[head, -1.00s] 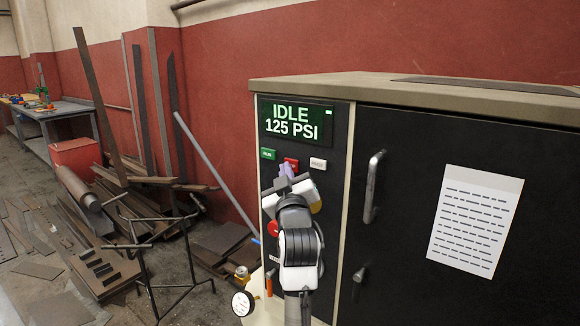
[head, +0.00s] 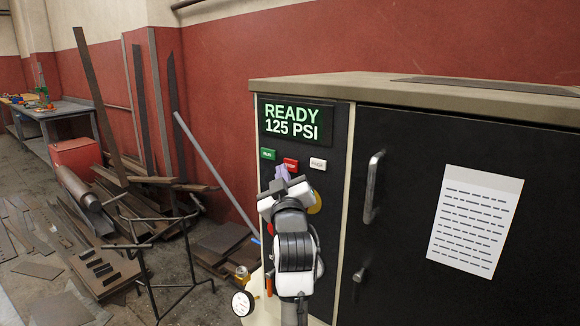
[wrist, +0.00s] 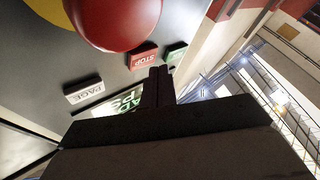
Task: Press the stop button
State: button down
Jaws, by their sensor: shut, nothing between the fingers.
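The red stop button (head: 290,163) sits on the black control panel, below the display, between the green and white buttons. It also shows in the wrist view (wrist: 144,57), with its lettering upside down. My gripper (head: 281,180) is shut and empty, just below the stop button in the head view. Its fingertips (wrist: 158,74) show beside the stop button in the wrist view; a gap to the panel cannot be judged exactly. The display (head: 292,122) reads READY, 125 PSI.
A green run button (head: 268,154) and a white page button (head: 318,164) flank the stop button. A large red button (wrist: 115,18) on a yellow base lies close to the wrist camera. A door handle (head: 373,187) sticks out at right.

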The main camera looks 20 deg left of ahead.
jog(key=shift+s+a, duration=0.3)
jog(key=shift+s, duration=0.5)
jog(key=shift+s+a, duration=0.25)
jog(key=shift+s, duration=0.5)
jog(key=shift+s+a, duration=0.3)
jog(key=shift+s, duration=0.5)
